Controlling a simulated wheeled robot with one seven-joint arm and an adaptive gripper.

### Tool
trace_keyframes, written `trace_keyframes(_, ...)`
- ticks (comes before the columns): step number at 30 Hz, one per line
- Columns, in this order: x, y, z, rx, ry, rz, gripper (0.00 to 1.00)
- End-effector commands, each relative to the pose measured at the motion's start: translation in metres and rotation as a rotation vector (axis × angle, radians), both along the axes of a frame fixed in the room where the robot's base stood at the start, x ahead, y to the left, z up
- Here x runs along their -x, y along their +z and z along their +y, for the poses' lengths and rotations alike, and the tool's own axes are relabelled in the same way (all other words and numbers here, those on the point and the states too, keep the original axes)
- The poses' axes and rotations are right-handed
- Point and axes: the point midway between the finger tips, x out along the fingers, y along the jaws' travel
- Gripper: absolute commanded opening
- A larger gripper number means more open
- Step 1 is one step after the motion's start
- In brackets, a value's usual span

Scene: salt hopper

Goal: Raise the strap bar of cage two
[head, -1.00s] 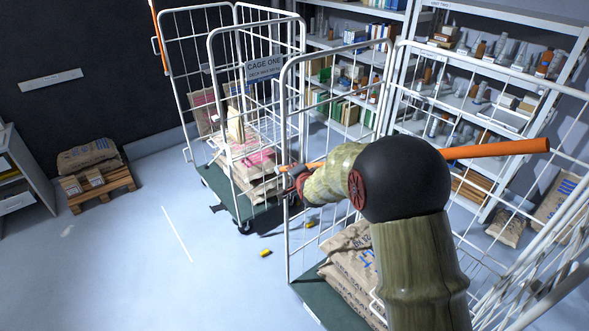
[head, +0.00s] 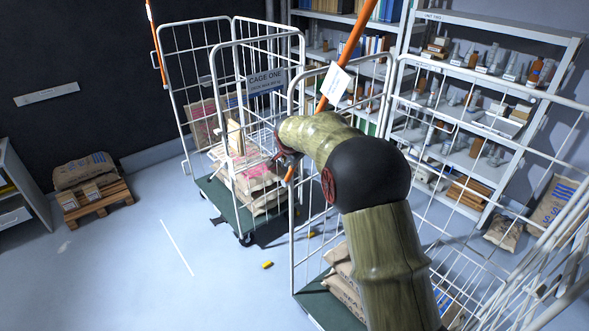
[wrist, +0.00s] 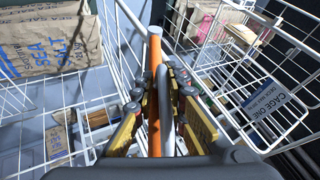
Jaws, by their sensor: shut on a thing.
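The orange strap bar (head: 350,52) of the near cage (head: 293,235) stands steeply tilted in the head view, its upper end leaning right and out of the top of the picture. A white tag (head: 335,82) shows on it. My gripper (head: 286,163) is at the bar's lower part, beside the cage's left front post, partly hidden by my wrist. In the wrist view the yellow-padded fingers of my gripper (wrist: 162,100) are closed around the orange bar (wrist: 154,110), beside a grey post. The bar has a grey end cap (wrist: 155,31).
Cage one (head: 217,75), with its sign (head: 264,80) and stacked sacks (head: 260,178), stands close behind to the left. Shelving (head: 480,60) lines the back. A pallet with a sack (head: 88,180) is at left. The left floor is mostly clear; a yellow piece (head: 267,265) lies there.

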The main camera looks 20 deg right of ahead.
Motion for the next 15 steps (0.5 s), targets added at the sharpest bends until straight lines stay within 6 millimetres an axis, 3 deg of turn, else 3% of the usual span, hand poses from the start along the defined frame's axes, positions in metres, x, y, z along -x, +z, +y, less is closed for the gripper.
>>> trace_keyframes(3,-0.014,0.011,0.006,0.023,0.004,0.057,0.0)
trace_keyframes(15,-0.043,0.02,0.016,0.086,0.002,0.231,0.0)
